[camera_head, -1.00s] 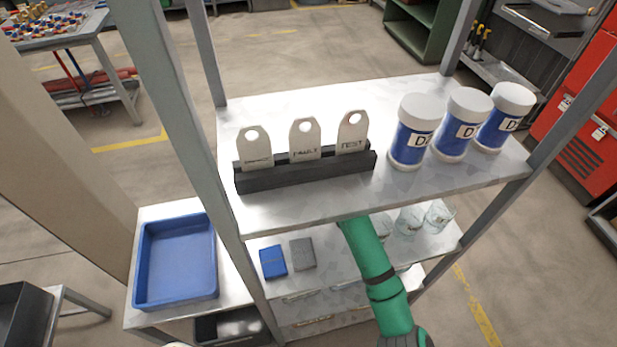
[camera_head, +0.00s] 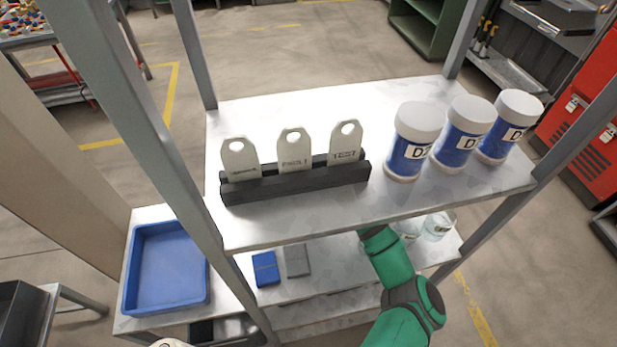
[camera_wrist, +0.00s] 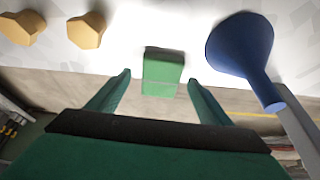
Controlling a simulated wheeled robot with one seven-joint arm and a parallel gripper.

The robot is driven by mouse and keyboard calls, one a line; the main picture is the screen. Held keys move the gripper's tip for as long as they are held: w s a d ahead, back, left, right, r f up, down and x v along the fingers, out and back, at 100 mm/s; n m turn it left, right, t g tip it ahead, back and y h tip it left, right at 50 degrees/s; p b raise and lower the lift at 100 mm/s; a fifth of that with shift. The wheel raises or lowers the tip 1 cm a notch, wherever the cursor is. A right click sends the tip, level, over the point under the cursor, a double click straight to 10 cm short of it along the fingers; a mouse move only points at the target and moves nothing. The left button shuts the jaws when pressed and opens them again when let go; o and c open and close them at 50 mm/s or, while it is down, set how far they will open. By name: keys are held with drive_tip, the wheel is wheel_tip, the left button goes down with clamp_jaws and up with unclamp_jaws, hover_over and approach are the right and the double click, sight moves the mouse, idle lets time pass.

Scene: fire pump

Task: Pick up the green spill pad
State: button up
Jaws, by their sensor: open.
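The green spill pad (camera_wrist: 162,82) is a small green block with a dark far edge, lying near the edge of a pale shelf surface in the wrist view. My gripper (camera_wrist: 159,77) is open, with one green finger on each side of the pad in the picture. Gaps show between pad and fingers, and nothing is held. How far the fingertips are from the pad in depth is hard to tell. In the head view my green arm reaches under the top shelf, which hides the gripper and the pad.
In the wrist view a blue funnel (camera_wrist: 240,45) is right of the pad, and two orange hexagonal pieces (camera_wrist: 87,30) are left. In the head view, the top shelf (camera_head: 300,225) holds a tag rack (camera_head: 297,183) and blue-white jars (camera_head: 412,140). A blue tray (camera_head: 167,268) stands at left.

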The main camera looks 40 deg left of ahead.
drive_tip(key=shift+w+a+f, duration=0.1)
drive_tip(key=shift+w+a, duration=0.25)
drive_tip(key=shift+a, duration=0.05)
drive_tip(key=shift+w+f, duration=0.25)
drive_tip(key=shift+f, duration=0.2)
drive_tip(key=shift+s+a, duration=0.1)
drive_tip(key=shift+s, duration=0.15)
drive_tip(key=shift+f, duration=0.15)
drive_tip(key=c, duration=1.1)
